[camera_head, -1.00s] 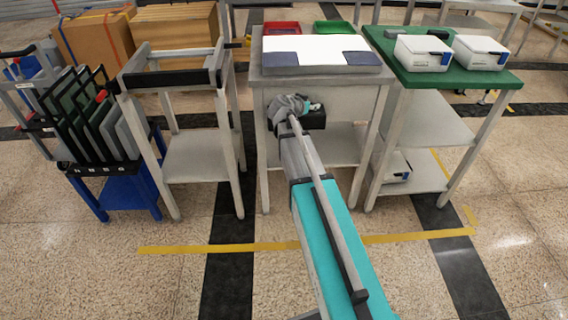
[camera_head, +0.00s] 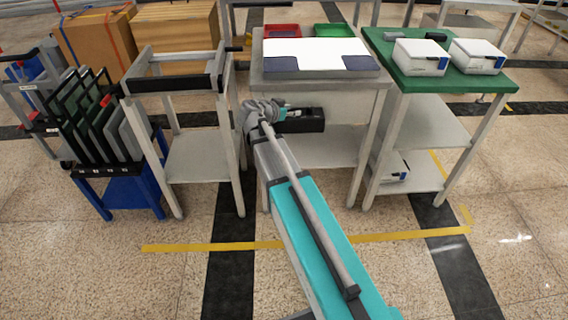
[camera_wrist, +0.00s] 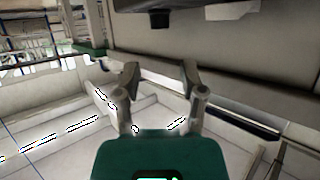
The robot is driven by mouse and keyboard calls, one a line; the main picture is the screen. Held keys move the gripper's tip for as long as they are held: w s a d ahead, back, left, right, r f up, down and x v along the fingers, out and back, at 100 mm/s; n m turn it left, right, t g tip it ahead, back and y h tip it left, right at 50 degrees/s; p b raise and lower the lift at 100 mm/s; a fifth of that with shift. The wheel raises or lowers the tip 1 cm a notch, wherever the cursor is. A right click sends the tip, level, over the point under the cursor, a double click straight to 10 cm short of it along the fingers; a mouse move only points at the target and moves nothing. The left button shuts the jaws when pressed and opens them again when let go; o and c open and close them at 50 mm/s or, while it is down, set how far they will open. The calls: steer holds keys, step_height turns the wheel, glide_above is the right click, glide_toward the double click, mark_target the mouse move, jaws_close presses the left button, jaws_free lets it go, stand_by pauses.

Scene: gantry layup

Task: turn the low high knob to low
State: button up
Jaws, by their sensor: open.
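A black control box (camera_head: 306,120) hangs under the front edge of the middle table. In the wrist view a dark housing (camera_wrist: 190,10) fills the top, with a small black block (camera_wrist: 159,19) sticking down from it that may be the low high knob. Its markings and setting cannot be read. My gripper (camera_wrist: 160,78) is open and empty, its two fingers apart below that block in the picture, not touching it. In the head view my wrist is at the left end of the box and hides part of it.
The middle table (camera_head: 263,72) carries a white sheet with dark blue patches, a red tray (camera_head: 282,31) and a green tray (camera_head: 329,30). A green-topped table (camera_head: 398,72) with white boxes stands right, an empty grey frame stand (camera_head: 200,140) left.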

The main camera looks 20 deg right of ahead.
steer(key=s+a+f+n+g+y+b, duration=0.1)
steer(key=s+a+f+n+g+y, duration=0.3)
steer(key=s+a+f+n+y, duration=0.3)
steer(key=shift+s+a+f+b, duration=0.3)
steer(key=shift+s+f, duration=1.65)
steer(key=shift+s, duration=1.6)
steer(key=s+a+f+n+g+y, duration=0.1)
steer(key=s+a+f+n+y, duration=0.1)
steer(key=s+a+n+y, duration=0.3)
steer(key=s+a, duration=0.1)
steer(key=s, duration=0.1)
steer(key=shift+s+a+n+g, duration=0.15)
steer(key=shift+s+n+g, duration=0.2)
steer(key=shift+n+g, duration=0.05)
steer(key=shift+o, duration=0.3)
